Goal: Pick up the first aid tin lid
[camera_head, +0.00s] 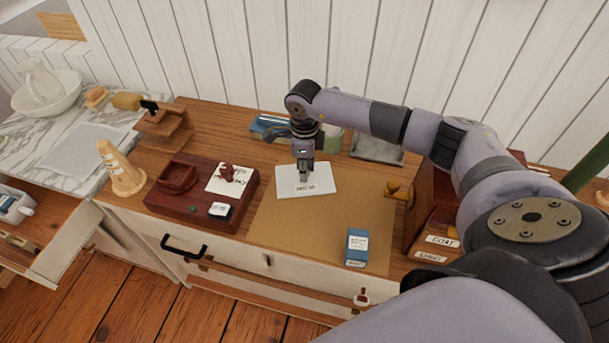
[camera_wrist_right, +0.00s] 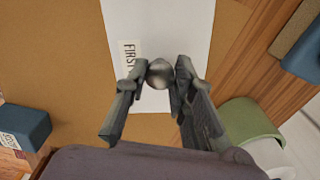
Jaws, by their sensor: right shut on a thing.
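The first aid tin lid (camera_head: 320,184) is a flat white rectangle with a printed label, over the back part of the tan mat (camera_head: 285,228). In the right wrist view the white lid (camera_wrist_right: 180,28) shows part of the word "FIRST" and a round grey knob (camera_wrist_right: 160,73). My right gripper (camera_head: 304,174) points down at the lid; in the wrist view its fingers (camera_wrist_right: 161,80) are closed on both sides of the knob. I cannot tell whether the lid is touching the mat or slightly above it. My left gripper is out of view.
A blue box (camera_head: 357,247) stands at the mat's front right. A dark red tray (camera_head: 185,212) with small items lies left of the mat. A green container (camera_wrist_right: 250,121) is close to the right gripper. A grey tray (camera_head: 377,148) sits behind, and wooden drawers (camera_head: 437,238) stand right.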

